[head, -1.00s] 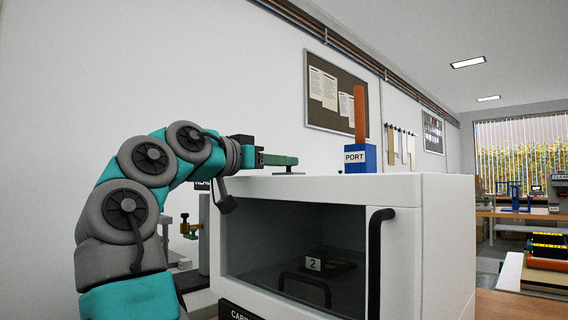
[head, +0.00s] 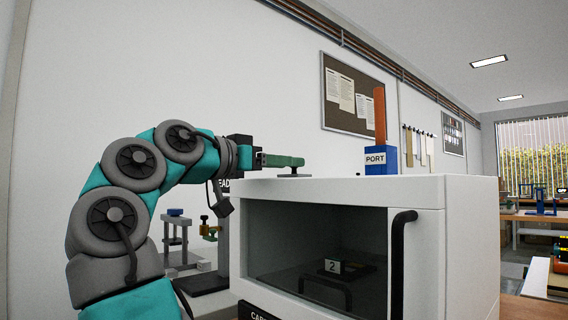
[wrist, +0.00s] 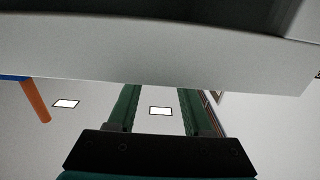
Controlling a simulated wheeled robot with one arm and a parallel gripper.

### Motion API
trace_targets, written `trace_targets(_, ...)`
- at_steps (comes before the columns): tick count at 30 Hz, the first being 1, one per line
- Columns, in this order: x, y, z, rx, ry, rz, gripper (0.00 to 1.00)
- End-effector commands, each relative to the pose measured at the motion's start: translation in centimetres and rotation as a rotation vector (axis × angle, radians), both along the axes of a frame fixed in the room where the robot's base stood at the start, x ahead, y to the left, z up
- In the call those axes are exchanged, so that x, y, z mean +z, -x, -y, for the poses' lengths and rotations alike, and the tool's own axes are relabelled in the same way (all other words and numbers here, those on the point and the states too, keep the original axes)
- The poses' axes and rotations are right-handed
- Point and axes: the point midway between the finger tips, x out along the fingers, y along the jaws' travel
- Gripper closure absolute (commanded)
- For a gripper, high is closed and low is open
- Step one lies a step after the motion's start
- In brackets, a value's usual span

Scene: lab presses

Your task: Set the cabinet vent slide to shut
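The white cabinet (head: 470,215) stands at the right of the head view, with a dark glass front and a black upright door handle (head: 398,250). A pale panel, probably the cabinet (wrist: 150,48), fills the upper wrist view and hides the fingertips.
A blue block marked PORT (head: 381,161) with an orange rod (head: 380,115) stands at the cabinet's top, right of my gripper. A plate marked 2 (head: 332,266) shows behind the glass. Bench stands (head: 175,232) are at the left. A pinboard (head: 355,98) hangs behind.

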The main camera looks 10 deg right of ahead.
Motion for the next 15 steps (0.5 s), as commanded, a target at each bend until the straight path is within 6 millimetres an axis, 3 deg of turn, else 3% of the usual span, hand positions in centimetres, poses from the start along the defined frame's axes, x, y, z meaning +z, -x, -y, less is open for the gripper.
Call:
trace_targets(9, 0.0, 0.0, 0.0, -0.001, 0.000, 0.000, 0.43)
trace_targets(15, 0.2, 1.3, -1.8, 0.000, 0.002, 0.003, 0.43)
